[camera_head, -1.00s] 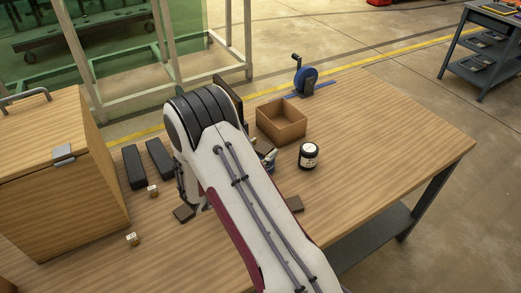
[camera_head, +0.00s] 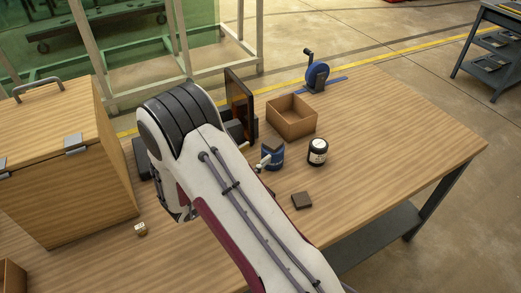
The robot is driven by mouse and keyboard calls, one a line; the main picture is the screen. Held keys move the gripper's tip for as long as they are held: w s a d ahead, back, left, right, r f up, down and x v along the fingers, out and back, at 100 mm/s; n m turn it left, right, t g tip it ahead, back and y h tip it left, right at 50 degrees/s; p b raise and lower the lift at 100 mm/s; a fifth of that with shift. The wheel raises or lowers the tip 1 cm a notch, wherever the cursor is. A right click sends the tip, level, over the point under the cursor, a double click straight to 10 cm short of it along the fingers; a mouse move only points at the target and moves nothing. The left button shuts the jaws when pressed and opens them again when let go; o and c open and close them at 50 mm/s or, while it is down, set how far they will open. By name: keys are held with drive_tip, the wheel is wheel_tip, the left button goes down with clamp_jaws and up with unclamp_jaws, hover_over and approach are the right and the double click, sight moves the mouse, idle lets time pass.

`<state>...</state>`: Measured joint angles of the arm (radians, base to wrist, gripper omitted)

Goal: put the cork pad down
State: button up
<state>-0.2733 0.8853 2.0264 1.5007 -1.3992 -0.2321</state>
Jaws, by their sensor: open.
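A small dark brown square pad (camera_head: 302,200) lies flat on the wooden table, right of my arm and in front of the jars. I cannot tell whether it is the cork pad. A second dark pad seen earlier below my gripper is hidden behind my arm now. My gripper (camera_head: 183,212) is mostly hidden by my own forearm; only a dark part of it shows at the arm's left edge. It is open. No pad can be seen in it.
A large wooden box (camera_head: 75,190) stands at left, with a small die (camera_head: 141,229) beside it. The table's right side is clear.

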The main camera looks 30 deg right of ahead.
drive_tip(key=shift+v, duration=1.9)
